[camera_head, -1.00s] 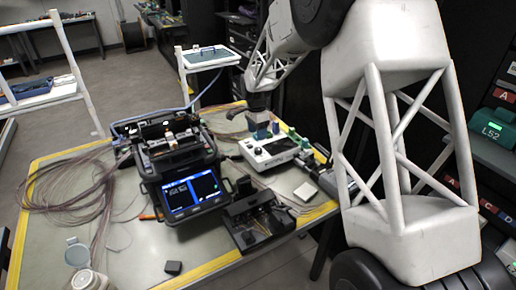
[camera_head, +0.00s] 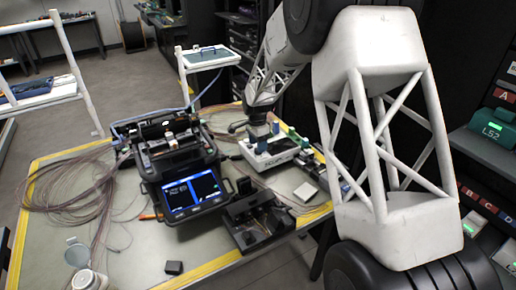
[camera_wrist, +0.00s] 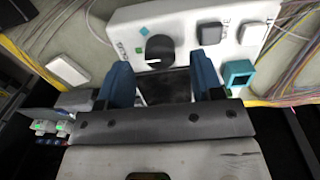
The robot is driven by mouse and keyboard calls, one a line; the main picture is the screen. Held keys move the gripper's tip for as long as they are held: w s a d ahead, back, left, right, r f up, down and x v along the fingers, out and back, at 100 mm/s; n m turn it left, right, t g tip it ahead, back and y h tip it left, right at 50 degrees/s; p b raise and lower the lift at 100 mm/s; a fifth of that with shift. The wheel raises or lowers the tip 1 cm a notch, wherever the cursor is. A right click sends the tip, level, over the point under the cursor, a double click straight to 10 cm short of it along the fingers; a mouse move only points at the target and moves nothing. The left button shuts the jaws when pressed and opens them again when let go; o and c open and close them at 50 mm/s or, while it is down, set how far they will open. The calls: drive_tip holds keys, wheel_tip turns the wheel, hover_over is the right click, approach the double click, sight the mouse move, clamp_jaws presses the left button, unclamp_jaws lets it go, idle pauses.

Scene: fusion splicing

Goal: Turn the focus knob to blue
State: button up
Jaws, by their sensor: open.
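The focus knob (camera_wrist: 160,48) is a round black knob on top of a white instrument box (camera_wrist: 190,17). A short pale mark shows on its near side. The knob lies between the finger lines, a little beyond the tips; I see no contact. In the head view my gripper (camera_head: 262,144) is low over the box (camera_head: 265,163) and hides the knob.
A fusion splicer (camera_head: 178,160) with a lit screen stands left of the box. A black fixture (camera_head: 258,215) sits in front; loose fibres lie around.

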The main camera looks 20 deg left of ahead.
drive_tip(key=shift+f, duration=1.15)
drive_tip(key=c, duration=0.9)
drive_tip(key=shift+n, duration=2.9)
drive_tip(key=shift+d, duration=0.1)
